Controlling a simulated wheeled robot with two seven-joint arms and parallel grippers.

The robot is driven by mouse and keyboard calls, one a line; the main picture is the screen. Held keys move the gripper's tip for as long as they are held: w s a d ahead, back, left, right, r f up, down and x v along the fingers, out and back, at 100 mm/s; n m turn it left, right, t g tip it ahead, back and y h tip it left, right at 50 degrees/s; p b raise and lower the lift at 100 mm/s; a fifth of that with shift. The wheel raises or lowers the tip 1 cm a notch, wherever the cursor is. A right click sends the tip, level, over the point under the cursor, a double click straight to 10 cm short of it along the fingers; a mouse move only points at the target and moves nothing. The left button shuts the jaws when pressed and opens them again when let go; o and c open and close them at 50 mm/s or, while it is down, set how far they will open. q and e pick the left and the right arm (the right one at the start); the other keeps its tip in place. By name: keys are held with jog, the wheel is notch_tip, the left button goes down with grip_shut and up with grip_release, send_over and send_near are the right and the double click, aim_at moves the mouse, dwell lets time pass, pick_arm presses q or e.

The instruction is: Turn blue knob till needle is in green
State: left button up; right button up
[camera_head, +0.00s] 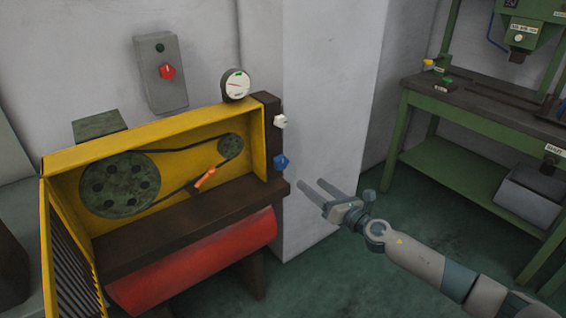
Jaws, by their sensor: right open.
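The blue knob (281,162) sits on the dark right end post of the yellow machine, below a white knob (280,121). The round gauge (236,86) stands on top of the machine near that post. Its face is white with a small green band near the top; the needle is too small to read for certain. My right gripper (315,191) is open and empty, to the right of and a little below the blue knob, apart from it. Its fingers point up and left toward the machine. My left gripper is not in view.
The yellow housing (150,136) stands open, showing a belt, pulleys and an orange handle (205,178). A grey box with a red switch (168,72) hangs on the wall. A wall corner (325,110) stands behind my gripper. A green workbench (470,105) is at right.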

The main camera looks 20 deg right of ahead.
send_near(283, 163)
jog(key=w, duration=0.2)
jog(key=b+x, duration=0.1)
jog(key=x, duration=0.3)
jog(key=b+x, duration=0.1)
jog(key=x, duration=0.2)
jog(key=shift+w+a, duration=0.25)
jog(key=shift+a, duration=0.1)
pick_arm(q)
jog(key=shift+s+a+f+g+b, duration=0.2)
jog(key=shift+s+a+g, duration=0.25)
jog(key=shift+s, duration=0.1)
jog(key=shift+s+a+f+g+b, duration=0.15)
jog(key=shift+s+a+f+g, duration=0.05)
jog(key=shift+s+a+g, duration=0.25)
pick_arm(e)
jog(key=shift+w+a, duration=0.1)
jog(key=shift+w, duration=0.3)
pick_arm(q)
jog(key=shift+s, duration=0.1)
pick_arm(e)
jog(key=c, duration=1.1)
